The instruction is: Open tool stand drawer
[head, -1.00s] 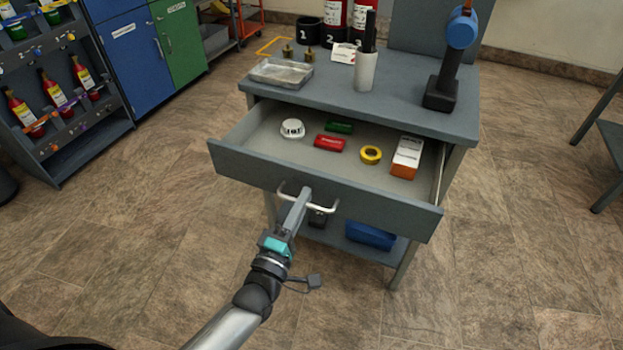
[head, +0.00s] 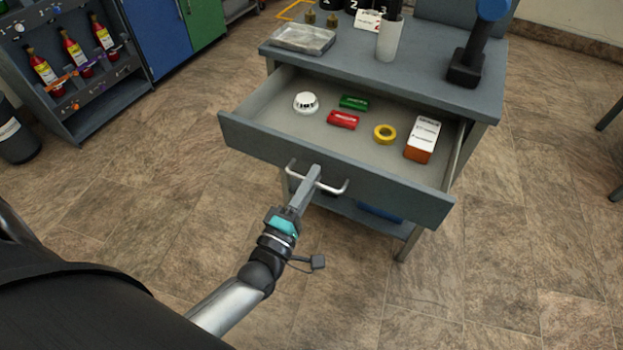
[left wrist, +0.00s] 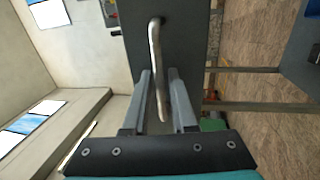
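The grey tool stand (head: 430,80) stands upper right of centre in the head view. Its drawer (head: 330,167) is pulled well out, with the inside showing. The exact contact is hard to see. My right gripper is in no view.
The drawer holds a white round detector (head: 306,103), green (head: 354,103) and red (head: 343,120) items, yellow tape (head: 385,134) and a white-orange box (head: 422,139). A metal tray (head: 303,38) and a cup (head: 389,42) stand on top. Floor around the stand is clear.

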